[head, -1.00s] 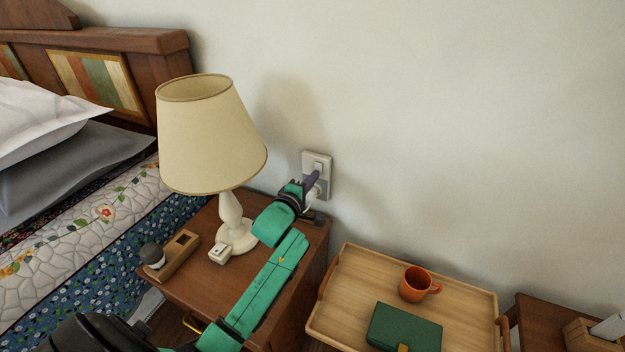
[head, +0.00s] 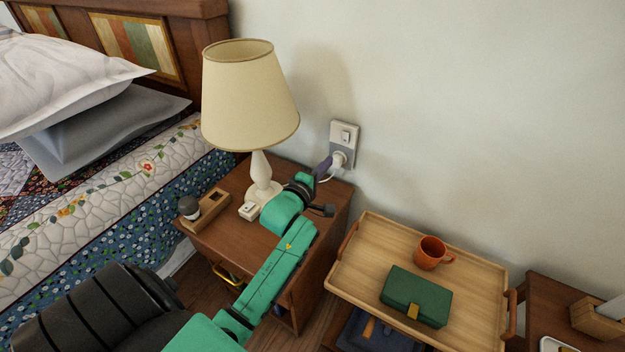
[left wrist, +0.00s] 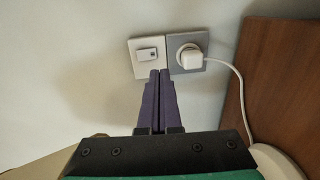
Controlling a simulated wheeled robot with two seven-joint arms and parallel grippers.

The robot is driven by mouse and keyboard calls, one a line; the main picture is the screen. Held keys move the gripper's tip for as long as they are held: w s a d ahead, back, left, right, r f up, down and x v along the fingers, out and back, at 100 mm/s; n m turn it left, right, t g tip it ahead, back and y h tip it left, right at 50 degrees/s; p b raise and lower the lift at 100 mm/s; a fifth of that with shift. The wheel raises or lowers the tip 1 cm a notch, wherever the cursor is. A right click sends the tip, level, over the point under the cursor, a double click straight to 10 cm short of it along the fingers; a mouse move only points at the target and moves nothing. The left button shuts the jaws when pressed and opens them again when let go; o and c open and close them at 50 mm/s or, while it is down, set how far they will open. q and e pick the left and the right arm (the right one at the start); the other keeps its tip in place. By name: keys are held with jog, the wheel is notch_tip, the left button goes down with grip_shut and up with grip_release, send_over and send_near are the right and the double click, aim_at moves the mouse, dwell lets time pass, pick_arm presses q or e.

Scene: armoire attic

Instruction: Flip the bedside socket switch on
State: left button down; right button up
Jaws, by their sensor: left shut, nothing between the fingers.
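The wall socket plate (head: 343,145) is on the wall above the right rear of the nightstand. Its upper half is white with a small rocker switch (head: 346,135); the lower half is grey with a white plug in it. In the left wrist view the switch (left wrist: 147,55) sits beside the grey socket and plug (left wrist: 192,57). My left gripper (head: 325,166) is shut and empty, its purple fingers pointing at the wall just below and left of the plate. In the left wrist view its fingertips (left wrist: 159,73) overlap the plate's edge; contact cannot be told. My right gripper is not in view.
A cream table lamp (head: 250,100) stands on the nightstand (head: 215,240), left of my arm. A wooden holder (head: 207,210) sits near the front left. A tray (head: 365,265) with an orange mug and green book is to the right.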

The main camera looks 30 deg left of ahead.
pick_arm(q)
jog(key=s, duration=0.2)
jog(key=s+f, duration=0.1)
jog(key=s, duration=0.2)
jog(key=shift+d+f, duration=0.15)
